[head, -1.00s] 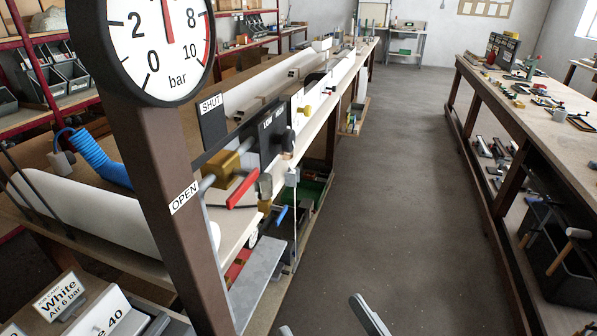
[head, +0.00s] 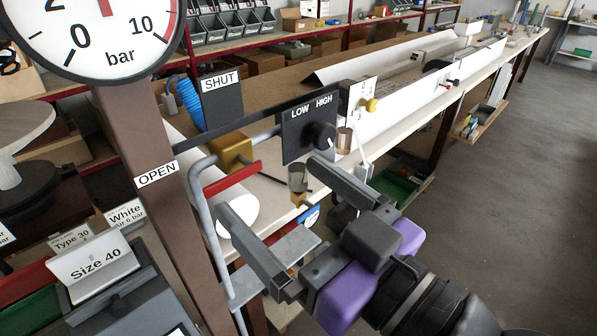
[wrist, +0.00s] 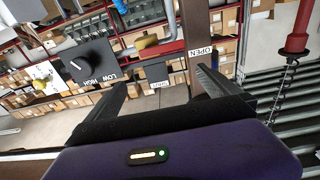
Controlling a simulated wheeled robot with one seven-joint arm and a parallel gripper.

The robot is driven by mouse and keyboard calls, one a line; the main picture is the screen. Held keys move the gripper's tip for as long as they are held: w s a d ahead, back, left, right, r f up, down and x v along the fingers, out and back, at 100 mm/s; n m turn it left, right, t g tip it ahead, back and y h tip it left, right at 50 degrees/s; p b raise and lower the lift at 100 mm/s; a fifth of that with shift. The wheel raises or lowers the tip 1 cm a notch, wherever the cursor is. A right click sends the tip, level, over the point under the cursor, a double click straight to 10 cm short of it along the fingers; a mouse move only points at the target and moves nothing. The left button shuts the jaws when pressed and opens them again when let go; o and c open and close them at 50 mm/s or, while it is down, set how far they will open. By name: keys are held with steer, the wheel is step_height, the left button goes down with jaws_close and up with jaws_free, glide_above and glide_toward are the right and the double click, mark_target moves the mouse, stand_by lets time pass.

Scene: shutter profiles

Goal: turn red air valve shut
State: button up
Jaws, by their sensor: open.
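The red lever (head: 232,179) of the air valve sits in front of its brass body (head: 232,151) on a grey pipe. It slants down to the left, its free end toward the post side with the OPEN label (head: 157,174). The SHUT label (head: 218,82) is on a dark plate above the valve. My gripper (head: 268,188) is open and empty, its two fingers pointing at the valve from the lower right; no contact with the lever shows.
A brown post (head: 170,215) with a pressure gauge (head: 95,30) stands left of the valve. A LOW/HIGH knob panel (head: 308,128) is close to its right, by my right finger. A bent grey pipe (head: 205,220) runs down beside the post. The aisle floor (head: 500,190) is clear.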

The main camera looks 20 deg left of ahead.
mark_target(235, 174)
steer(key=shift+n+g, duration=0.3)
steer(key=shift+g, duration=0.2)
steer(key=shift+w+a+f+p, duration=0.3)
steer(key=shift+w+a+p, duration=0.1)
steer(key=shift+a, duration=0.85)
steer(key=shift+w+a+f+p, duration=0.25)
steer(key=shift+w+a+f, duration=0.1)
steer(key=shift+a, duration=0.85)
steer(key=shift+w+a+f+p, duration=0.3)
steer(key=shift+w+a+p, duration=0.1)
steer(key=shift+a, duration=0.85)
steer(key=c, duration=2.1)
steer(key=shift+o, duration=0.2)
